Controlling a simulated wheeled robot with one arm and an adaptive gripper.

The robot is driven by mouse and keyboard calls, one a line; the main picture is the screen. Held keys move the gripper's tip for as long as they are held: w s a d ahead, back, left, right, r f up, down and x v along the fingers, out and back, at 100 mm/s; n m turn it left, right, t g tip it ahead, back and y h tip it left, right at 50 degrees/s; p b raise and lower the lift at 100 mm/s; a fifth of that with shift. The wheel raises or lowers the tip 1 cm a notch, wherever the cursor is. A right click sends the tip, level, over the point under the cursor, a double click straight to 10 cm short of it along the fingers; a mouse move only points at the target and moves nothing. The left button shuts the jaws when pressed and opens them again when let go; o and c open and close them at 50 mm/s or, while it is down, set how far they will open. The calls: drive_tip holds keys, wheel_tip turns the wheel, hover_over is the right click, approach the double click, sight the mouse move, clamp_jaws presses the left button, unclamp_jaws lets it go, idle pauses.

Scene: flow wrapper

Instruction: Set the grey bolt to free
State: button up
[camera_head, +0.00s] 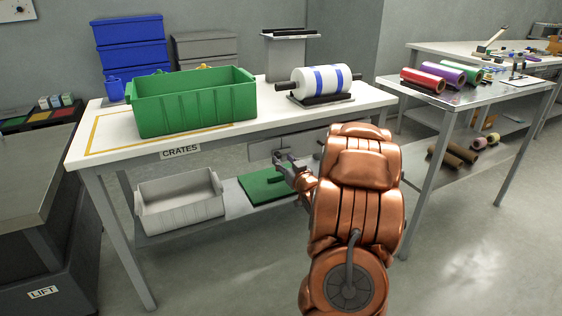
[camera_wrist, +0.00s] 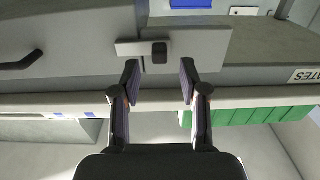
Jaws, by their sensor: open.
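In the wrist view a pale grey plate with a short dark knob (camera_wrist: 159,52) is fixed to a grey panel; it looks like the grey bolt (camera_wrist: 200,44). My gripper (camera_wrist: 158,80) is open, with one finger to each side of the knob's line and nothing between them. I cannot tell whether the fingertips reach the knob's depth. In the head view my gripper (camera_head: 282,158) is just below the white table's front edge, near the grey panel (camera_head: 264,150). The bolt's details are too small or hidden there.
A green crate (camera_head: 190,105) and a blue-striped white roll (camera_head: 322,80) sit on the white table (camera_head: 110,142). A grey crate (camera_head: 180,200) and green mat (camera_head: 262,188) lie on the shelf below. A dark handle (camera_wrist: 20,60) is left in the wrist view.

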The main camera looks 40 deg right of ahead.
sight(283, 153)
drive_tip(key=shift+x, duration=1.1)
clamp_jaws()
